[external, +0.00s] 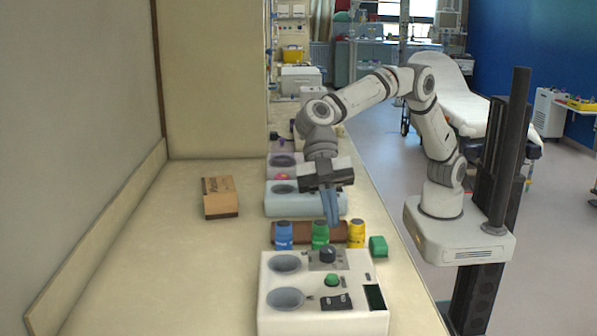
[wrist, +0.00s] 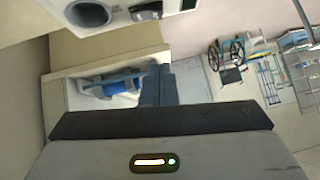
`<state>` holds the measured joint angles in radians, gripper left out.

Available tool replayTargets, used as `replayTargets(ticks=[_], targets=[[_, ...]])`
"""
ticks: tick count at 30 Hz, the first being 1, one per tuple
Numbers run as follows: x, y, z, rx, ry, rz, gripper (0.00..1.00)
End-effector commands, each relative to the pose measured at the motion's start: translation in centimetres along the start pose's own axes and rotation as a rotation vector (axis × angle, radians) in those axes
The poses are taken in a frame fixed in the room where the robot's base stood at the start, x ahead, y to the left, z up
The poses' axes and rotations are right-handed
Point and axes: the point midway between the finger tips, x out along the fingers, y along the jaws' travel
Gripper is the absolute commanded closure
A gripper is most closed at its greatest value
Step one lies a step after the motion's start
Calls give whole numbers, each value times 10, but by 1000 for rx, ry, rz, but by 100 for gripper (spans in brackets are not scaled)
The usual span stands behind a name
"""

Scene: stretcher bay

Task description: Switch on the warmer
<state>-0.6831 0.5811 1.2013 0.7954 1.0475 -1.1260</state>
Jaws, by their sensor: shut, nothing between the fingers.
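A white two-well unit (external: 275,323), which looks like the warmer, stands on the counter at the front. Its top has two round grey wells, a dark knob (external: 327,253), a green button (external: 332,281), a black rocker switch (external: 336,302) and a dark display (external: 374,297). The display looks unlit. My gripper (external: 333,224) points down, shut and empty, above and behind the unit, near the green bottle and apart from the controls. In the wrist view my shut fingers (wrist: 158,88) show at the middle, and part of a white unit with a round opening (wrist: 88,14) shows at the top.
Blue (external: 284,236), green (external: 320,235) and yellow (external: 357,234) bottles stand behind the unit, before a brown roll. A green block (external: 378,247) is beside them. A pale blue unit (external: 307,204) stands behind. A brown box (external: 220,197) lies left; the counter's left is clear.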

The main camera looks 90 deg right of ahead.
Motion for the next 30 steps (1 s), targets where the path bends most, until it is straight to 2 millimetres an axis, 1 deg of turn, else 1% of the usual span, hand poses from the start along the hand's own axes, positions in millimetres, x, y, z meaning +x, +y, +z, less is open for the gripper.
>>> replayTargets(ticks=[5,12,16,18,21,25,30], targets=[[25,-1,0,0,-3,-4,100],[77,-1,0,2,-4,-3,100],[101,-1,1,2,-3,-2,100],[108,0,11,4,-3,-1,100],[117,0,20,3,-3,-1,100],[123,0,27,2,-2,-1,100],[125,0,29,0,-1,0,100]])
